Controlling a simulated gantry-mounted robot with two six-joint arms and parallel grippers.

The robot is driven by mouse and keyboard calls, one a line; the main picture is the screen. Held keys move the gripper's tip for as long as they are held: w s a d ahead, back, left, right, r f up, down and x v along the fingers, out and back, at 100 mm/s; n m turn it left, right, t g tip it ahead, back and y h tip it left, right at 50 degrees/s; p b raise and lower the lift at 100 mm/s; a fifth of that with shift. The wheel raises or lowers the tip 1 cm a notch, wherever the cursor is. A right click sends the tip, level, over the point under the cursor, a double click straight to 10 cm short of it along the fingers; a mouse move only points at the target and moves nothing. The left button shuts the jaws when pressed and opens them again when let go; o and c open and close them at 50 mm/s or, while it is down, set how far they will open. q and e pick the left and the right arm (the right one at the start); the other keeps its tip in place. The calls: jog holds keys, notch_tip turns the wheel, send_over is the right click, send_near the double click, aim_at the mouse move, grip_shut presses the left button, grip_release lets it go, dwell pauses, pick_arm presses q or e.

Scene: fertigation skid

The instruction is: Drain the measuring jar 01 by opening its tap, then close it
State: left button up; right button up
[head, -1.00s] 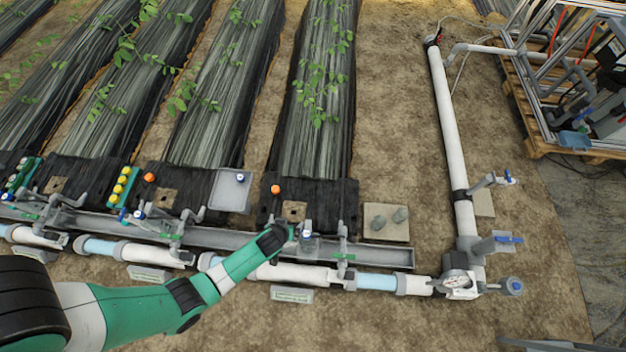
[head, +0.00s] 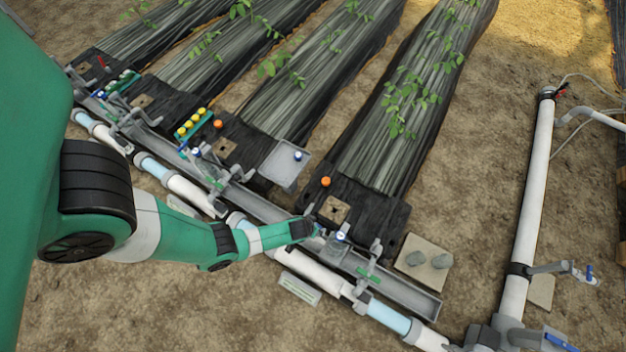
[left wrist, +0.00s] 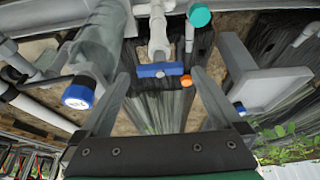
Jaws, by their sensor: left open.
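My left gripper (head: 317,229) is at the jar beside the gutter in the head view. In the left wrist view its two fingers (left wrist: 159,73) are open and apart. A blue tap handle (left wrist: 152,71) shows between the fingertips, lying crosswise to its grey tap body (left wrist: 158,38); I cannot tell whether a finger touches it. A clear measuring jar (left wrist: 95,45) with a blue-and-white cap (left wrist: 78,95) is left of the fingers. In the head view a blue-topped jar (head: 341,238) stands just right of the gripper. The jar's label and liquid level cannot be read. My right gripper is not in view.
A grey gutter (head: 405,291) and a white pipe with clear blue sections (head: 388,317) run along the bed ends. A grey tray (head: 282,166) is behind; its side shows right of the fingers in the wrist view (left wrist: 265,85). An orange knob (head: 325,182) and stone slab (head: 424,257) are nearby.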

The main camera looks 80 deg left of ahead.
pick_arm(q)
jog(key=shift+w+a+f, duration=0.2)
jog(key=shift+f, duration=0.45)
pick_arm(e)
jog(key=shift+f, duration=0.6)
pick_arm(q)
jog(key=shift+c, duration=0.3)
jog(key=c, duration=1.2)
jog(key=shift+o, duration=0.2)
